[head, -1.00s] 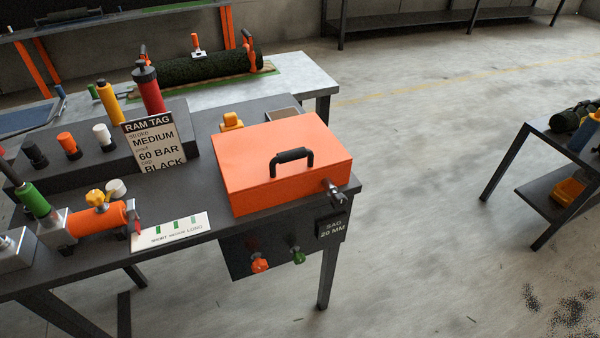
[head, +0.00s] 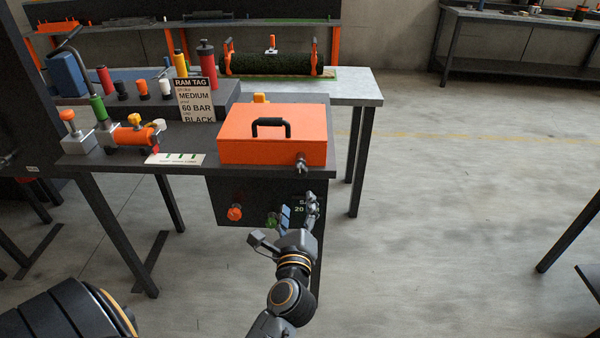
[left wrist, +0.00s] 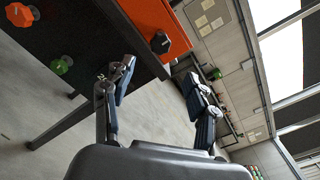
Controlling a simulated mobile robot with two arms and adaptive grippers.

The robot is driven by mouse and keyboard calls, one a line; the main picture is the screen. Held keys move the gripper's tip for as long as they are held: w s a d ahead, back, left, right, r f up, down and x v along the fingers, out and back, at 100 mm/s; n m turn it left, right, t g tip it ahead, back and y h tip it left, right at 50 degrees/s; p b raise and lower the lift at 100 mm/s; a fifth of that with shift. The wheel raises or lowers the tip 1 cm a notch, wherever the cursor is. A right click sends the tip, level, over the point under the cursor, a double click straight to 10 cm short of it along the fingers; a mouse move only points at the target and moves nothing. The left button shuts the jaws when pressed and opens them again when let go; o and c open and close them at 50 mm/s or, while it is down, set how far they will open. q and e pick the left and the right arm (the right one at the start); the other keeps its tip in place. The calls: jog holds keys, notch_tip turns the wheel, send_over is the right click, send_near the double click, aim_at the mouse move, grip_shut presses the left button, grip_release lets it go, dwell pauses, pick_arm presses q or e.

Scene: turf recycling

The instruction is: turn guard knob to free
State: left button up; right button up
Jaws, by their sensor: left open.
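The orange guard box (head: 262,150) sits on the dark bench, with a black handle on its lid. A small dark knob (head: 301,163) sticks out of the box's front face near the right corner; its turned position is too small to read. In the left wrist view the knob (left wrist: 160,42) shows dark and faceted against the orange face, beyond the fingers. My left gripper (head: 298,211) is open and empty, below and in front of the knob, apart from it. It also shows in the left wrist view (left wrist: 158,82) with its fingers spread. My right gripper is out of view.
An orange knob (head: 235,213) and a green knob (head: 271,219) are on the dark panel under the bench; the green one is close to my left gripper. A tag sign (head: 194,100) and coloured cylinders stand left of the box.

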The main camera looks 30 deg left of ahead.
aim_at(300, 174)
pick_arm(q)
jog(key=x, duration=1.3)
jog(key=shift+w+a, duration=0.1)
jog(key=shift+w, duration=0.25)
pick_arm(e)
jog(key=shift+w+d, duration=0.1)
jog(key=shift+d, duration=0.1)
